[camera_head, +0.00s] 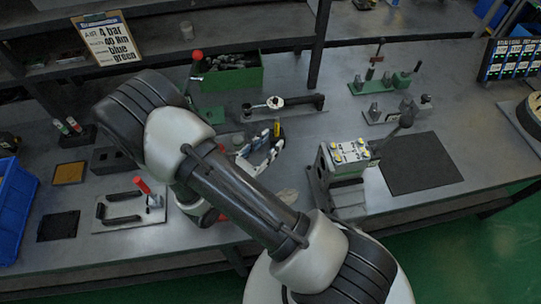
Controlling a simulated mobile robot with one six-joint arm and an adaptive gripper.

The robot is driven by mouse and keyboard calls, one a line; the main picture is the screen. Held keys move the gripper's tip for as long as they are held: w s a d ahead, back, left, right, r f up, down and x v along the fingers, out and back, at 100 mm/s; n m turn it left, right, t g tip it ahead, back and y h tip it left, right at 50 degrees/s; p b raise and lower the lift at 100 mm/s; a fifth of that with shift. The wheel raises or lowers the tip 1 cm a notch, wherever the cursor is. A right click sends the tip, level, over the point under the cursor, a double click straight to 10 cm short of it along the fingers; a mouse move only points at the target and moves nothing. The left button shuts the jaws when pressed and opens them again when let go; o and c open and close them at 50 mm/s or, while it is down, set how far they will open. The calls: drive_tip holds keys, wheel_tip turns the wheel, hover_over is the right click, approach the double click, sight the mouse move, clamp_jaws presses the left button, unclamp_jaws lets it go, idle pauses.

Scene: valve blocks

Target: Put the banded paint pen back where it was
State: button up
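My gripper (266,150) is at the middle of the bench, partly hidden behind my own arm. A small upright yellow-and-dark piece (277,128) shows at its fingertips. It may be the banded paint pen, but its bands are too small to make out, and I cannot tell whether the fingers are closed on it. At the far left, a dark holder (77,139) carries two upright pens with red, white and green parts, one pen (60,127) left of the other (73,125).
A blue bin (14,215) stands at the left edge. A plate with a red-handled clamp (130,213), a green bin (232,73), a valve block in a fixture (345,160) and several clamps occupy the bench. A dark mat (420,163) lies bare at right.

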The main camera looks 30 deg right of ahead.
drive_tip(key=s+d+r+m+g+y, duration=0.3)
drive_tip(key=s+r+m+g+y, duration=0.4)
drive_tip(key=s+r+m+g, duration=0.5)
drive_tip(key=s+a+r+m+t+y, duration=0.5)
drive_tip(key=a+r+m+t+y, duration=0.4)
drive_tip(key=a+r, duration=0.1)
drive_tip(key=shift+s+r+t, duration=0.15)
drive_tip(key=shift+s+t, duration=0.1)
drive_tip(key=shift+t, duration=0.05)
drive_tip(key=shift+s, duration=0.1)
